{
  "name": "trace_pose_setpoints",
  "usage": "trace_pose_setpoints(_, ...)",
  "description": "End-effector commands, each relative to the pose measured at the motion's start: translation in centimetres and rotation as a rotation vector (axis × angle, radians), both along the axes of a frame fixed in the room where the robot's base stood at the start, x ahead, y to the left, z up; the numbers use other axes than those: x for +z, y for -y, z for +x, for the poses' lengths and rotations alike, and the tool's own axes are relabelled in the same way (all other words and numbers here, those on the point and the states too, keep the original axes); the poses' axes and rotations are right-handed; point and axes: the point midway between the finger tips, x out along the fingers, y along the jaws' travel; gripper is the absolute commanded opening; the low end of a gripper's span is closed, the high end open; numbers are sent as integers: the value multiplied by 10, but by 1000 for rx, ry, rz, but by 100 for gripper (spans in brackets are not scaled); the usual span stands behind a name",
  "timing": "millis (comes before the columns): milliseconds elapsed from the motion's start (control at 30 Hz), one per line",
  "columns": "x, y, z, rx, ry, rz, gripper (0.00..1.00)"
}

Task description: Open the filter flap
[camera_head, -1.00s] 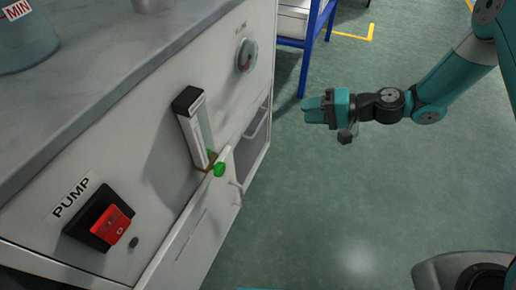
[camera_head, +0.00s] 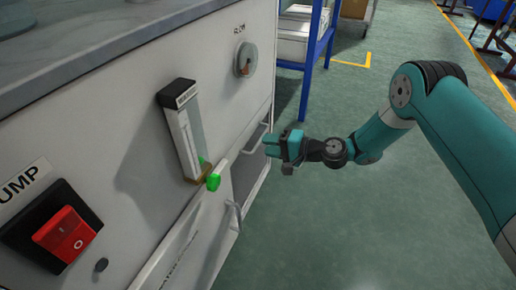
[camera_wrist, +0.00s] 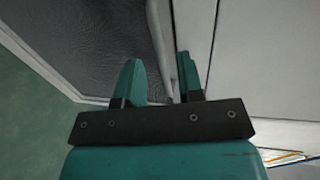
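A white cabinet (camera_head: 130,150) fills the left of the head view. A pale panel (camera_head: 195,235) low on its front carries small text I cannot read and a curved handle (camera_head: 236,216) at its right edge. I cannot tell for sure whether this is the filter flap. My gripper (camera_head: 268,145) is at the cabinet's right end, beside a slanted bar (camera_head: 251,145); whether they touch is unclear. In the wrist view my gripper (camera_wrist: 160,80) is open, with a grey curved bar (camera_wrist: 158,40) between the fingers, in front of a dark panel (camera_wrist: 90,35). No grip on it shows.
A blue rack (camera_head: 315,50) stands behind. Green floor (camera_head: 330,240) is clear at the right.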

Motion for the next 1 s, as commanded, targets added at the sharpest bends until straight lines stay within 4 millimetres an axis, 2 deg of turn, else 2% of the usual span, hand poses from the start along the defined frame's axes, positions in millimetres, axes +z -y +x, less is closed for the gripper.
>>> trace_pose_setpoints(100,-7,-20,6,4,3,1,34)
trace_pose_setpoints(300,-9,-36,13,1,1,1,34)
trace_pose_setpoints(633,-8,-38,14,0,-1,0,34)
trace_pose_setpoints(767,-8,-38,14,0,-1,0,5)
trace_pose_setpoints(800,-8,-38,14,0,-1,0,0)
trace_pose_setpoints(1000,-9,-38,14,1,-1,0,0)
